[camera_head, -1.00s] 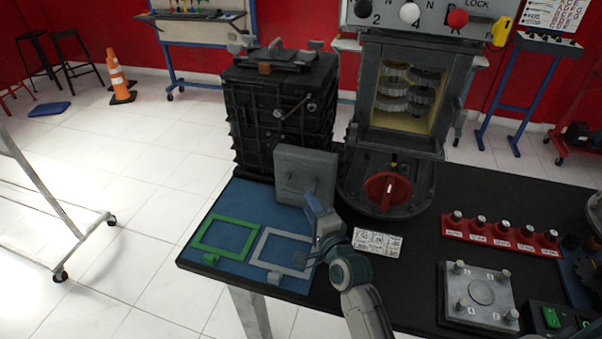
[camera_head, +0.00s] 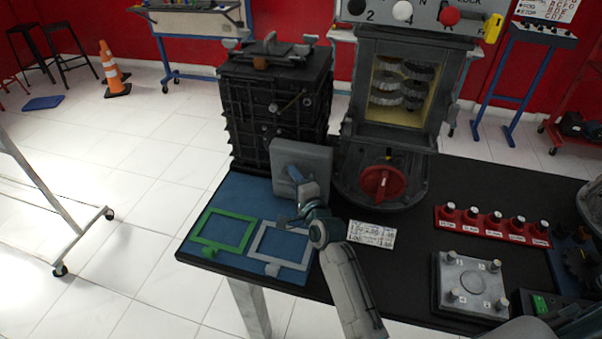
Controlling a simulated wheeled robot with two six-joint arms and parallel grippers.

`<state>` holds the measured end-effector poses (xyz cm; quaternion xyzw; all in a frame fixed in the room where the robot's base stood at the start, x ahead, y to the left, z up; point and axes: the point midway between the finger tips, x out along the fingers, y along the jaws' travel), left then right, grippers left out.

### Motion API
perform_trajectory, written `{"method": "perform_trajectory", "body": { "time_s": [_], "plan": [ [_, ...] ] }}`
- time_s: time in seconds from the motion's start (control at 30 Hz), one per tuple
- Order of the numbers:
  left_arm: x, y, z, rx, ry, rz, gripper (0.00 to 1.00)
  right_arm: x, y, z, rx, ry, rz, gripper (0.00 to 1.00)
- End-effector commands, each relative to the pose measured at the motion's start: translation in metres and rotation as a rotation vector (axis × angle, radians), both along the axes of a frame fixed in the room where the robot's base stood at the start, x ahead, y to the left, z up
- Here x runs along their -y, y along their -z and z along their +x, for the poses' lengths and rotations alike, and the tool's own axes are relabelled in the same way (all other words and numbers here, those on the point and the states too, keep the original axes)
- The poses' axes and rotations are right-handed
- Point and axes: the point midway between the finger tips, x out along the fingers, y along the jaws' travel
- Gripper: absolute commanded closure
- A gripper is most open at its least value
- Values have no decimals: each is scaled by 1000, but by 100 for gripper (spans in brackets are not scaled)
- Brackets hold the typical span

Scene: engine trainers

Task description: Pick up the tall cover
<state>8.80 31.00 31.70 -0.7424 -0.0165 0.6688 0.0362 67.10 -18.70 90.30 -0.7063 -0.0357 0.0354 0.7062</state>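The tall cover (camera_head: 316,156) is a grey, nearly square plate with a handle on its face. It stands upright at the back of the blue mat (camera_head: 240,190), in front of the black engine block. My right gripper (camera_head: 290,197) is directly in front of the cover's lower part. Its fingers look spread, one higher against the plate in the picture and one lower. The gripper hides the handle, and I cannot tell whether a finger touches it. My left gripper is not in view.
A green frame (camera_head: 204,240) and a grey frame (camera_head: 253,240) lie on the mat. The black engine block (camera_head: 236,125) and a gearbox trainer with a red knob (camera_head: 381,183) stand behind. A label card (camera_head: 371,235), red peg rack (camera_head: 492,228) and metal plate (camera_head: 470,287) lie right.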

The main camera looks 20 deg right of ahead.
Motion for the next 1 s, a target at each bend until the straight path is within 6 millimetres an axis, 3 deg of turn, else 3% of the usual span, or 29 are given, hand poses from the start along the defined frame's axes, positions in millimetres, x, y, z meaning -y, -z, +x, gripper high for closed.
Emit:
{"method": "perform_trajectory", "body": {
  "time_s": [0.03,0.13,1.0],
  "plan": [
    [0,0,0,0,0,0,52,0,0,0,0,0,0,81],
    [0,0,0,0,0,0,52,0,0,0,0,0,0,100],
    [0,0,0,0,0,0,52,0,0,0,0,0,0,100]
  ]
}}
